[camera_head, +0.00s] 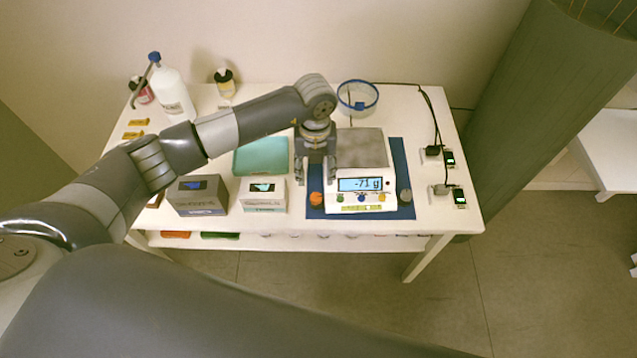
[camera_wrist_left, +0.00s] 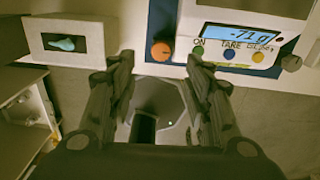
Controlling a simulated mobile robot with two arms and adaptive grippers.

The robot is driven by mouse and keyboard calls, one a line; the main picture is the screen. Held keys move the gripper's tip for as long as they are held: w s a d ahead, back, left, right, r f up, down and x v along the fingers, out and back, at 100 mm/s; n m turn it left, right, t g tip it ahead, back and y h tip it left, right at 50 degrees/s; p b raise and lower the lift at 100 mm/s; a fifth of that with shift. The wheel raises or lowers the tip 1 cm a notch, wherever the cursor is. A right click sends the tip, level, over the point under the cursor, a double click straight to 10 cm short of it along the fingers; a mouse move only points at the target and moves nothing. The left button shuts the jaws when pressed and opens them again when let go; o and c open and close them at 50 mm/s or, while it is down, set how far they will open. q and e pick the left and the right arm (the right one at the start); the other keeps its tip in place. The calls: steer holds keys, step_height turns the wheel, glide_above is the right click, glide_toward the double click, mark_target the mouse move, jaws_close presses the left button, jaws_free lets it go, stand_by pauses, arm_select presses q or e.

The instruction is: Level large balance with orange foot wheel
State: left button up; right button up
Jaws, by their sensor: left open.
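The large balance (camera_head: 376,170) stands on a blue mat (camera_head: 402,160) on the white table, its lit display reading about -71 g. An orange foot wheel (camera_head: 316,198) is at its front left corner and a grey one (camera_head: 405,195) at its front right. My left gripper (camera_head: 315,178) is open and points down behind the orange wheel, at the balance's left side. In the left wrist view the orange wheel (camera_wrist_left: 160,51) appears between the spread fingertips (camera_wrist_left: 160,64), with gaps on both sides. Contact cannot be seen. My right gripper is not in view.
Two glove boxes, one dark (camera_head: 198,196) and one white (camera_head: 263,194), and a teal-lidded box (camera_head: 261,156) stand left of the balance. A blue-rimmed bowl (camera_head: 357,100) is behind it. Small devices with cables (camera_head: 449,158) lie right. A wash bottle (camera_head: 171,93) stands back left.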

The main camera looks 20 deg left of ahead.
mark_target(316, 197)
arm_select(q)
step_height(316, 197, down, 9)
steer(key=shift+s+r+p, duration=0.1)
steer(key=shift+s+p, duration=0.05)
steer(key=shift+p, duration=0.75)
steer(key=shift+d+f, duration=0.1)
steer(key=shift+f, duration=0.45)
steer(key=c, duration=1.1)
